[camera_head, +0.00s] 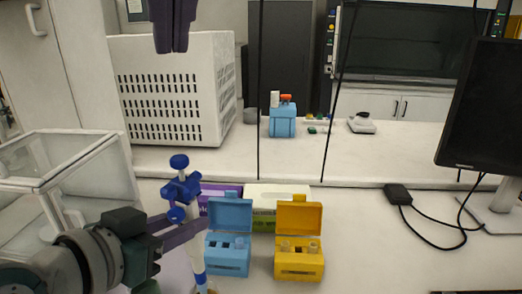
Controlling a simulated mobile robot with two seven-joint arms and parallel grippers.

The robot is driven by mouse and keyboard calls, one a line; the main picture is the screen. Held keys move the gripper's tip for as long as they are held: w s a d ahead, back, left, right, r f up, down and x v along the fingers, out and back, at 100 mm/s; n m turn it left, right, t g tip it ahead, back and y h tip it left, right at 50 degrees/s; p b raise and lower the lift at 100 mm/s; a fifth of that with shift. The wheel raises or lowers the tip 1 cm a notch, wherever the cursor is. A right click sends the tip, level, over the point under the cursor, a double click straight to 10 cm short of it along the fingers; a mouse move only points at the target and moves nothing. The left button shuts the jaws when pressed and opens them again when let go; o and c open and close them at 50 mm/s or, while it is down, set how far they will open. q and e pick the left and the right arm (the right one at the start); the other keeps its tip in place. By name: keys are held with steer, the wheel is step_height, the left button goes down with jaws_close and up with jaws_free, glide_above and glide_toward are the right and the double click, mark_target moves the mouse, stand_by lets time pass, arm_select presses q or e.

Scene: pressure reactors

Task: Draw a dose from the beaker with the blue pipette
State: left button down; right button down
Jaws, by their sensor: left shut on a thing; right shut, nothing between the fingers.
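The blue pipette (182,190), with a blue head and a white and blue shaft, stands nearly upright at the lower left. My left gripper (192,230) comes in from the left and is shut on its shaft. The pipette's lower end reaches the bottom edge of the view, where a small pale rim shows around it. I cannot tell whether that is the beaker; no beaker is clearly seen. My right gripper (173,45) hangs at the top, above and behind the pipette, shut and empty.
An open blue box (228,262) and an open yellow box (299,266) with vials stand right of the pipette. Behind them are a purple box (218,189) and a green-white box (264,205). A clear case (70,165) stands left, a monitor (488,110) right. The right-front bench is mostly clear.

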mark_target(175, 185)
arm_select(q)
step_height(175, 185, up, 8)
steer(key=p, duration=0.7)
steer(key=shift+r, duration=0.1)
